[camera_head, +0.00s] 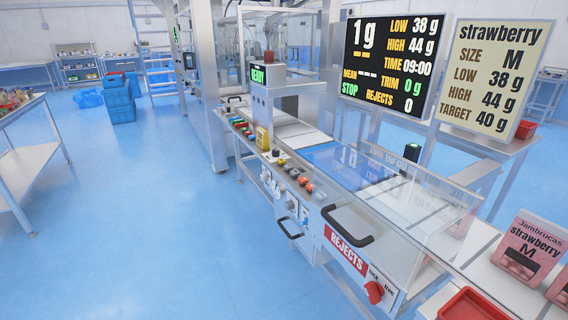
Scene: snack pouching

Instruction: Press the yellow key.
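A narrow control ledge (262,158) runs along the near side of the packing machine, with a row of small coloured keys and knobs on it. A yellow block-like part (262,139) stands upright on this ledge, below the READY display (257,74). The small keys (241,126) left of it look green, red and yellowish, but they are too small to tell apart surely. Orange-red knobs (304,182) sit further right. Neither of my grippers is in the view, and nothing touches the ledge.
A black screen (389,62) reads 1 g, STOP. A cream sign (493,75) reads strawberry M. A REJECTS drawer (346,252) with a red knob (375,292) and black handles juts out in front. A red tray (470,306) is lower right. Blue floor (150,230) is free at left.

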